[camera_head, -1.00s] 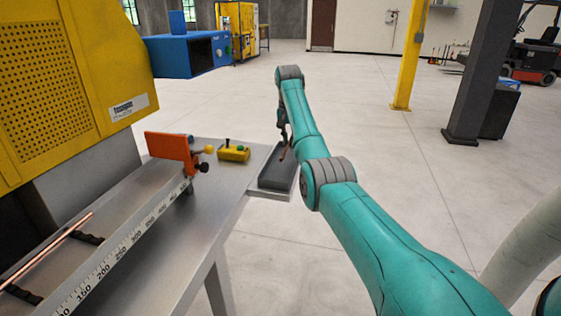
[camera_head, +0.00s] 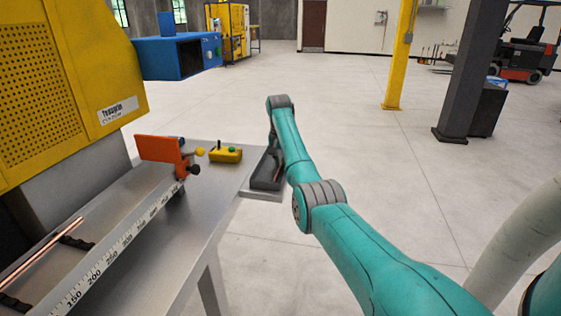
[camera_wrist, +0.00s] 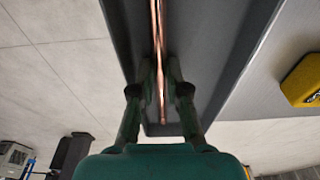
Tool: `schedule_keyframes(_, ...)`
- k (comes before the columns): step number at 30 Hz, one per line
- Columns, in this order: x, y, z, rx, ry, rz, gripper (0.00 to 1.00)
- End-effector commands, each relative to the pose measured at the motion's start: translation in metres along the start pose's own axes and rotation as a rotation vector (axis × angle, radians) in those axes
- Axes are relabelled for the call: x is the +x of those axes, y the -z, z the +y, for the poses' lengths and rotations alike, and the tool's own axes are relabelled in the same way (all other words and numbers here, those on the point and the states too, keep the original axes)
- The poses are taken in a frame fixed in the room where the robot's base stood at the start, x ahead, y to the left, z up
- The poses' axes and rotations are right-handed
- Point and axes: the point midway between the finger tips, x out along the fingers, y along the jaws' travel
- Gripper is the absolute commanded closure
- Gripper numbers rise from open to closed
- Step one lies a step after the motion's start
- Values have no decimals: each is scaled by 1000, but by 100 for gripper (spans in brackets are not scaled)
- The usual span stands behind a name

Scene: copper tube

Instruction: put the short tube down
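The short copper tube (camera_wrist: 158,45) runs lengthwise over the grey tray (camera_wrist: 215,40) in the wrist view. Its near end shows between the two fingers of my gripper (camera_wrist: 160,72). The fingertips stand close on either side of the tube, low over the tray. I cannot tell whether they press on the tube or stand slightly apart from it, nor whether the tube touches the tray floor. In the head view the tray (camera_head: 266,172) sits at the table's right end, and my arm hides most of my gripper and part of the tray.
A longer copper tube (camera_head: 48,252) lies on black supports beside the ruler rail (camera_head: 120,245). An orange stop (camera_head: 160,149) and a yellow control box (camera_head: 225,155) stand on the table left of the tray. Open floor lies to the right.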

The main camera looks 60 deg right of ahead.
Motion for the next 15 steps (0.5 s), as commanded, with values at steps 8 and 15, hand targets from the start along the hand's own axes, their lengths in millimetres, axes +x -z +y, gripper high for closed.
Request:
schedule_keyframes(8, 0, 0, 0, 0, 0, -1, 75)
schedule_keyframes(15, -12, 1, 0, 0, 0, 1, 75)
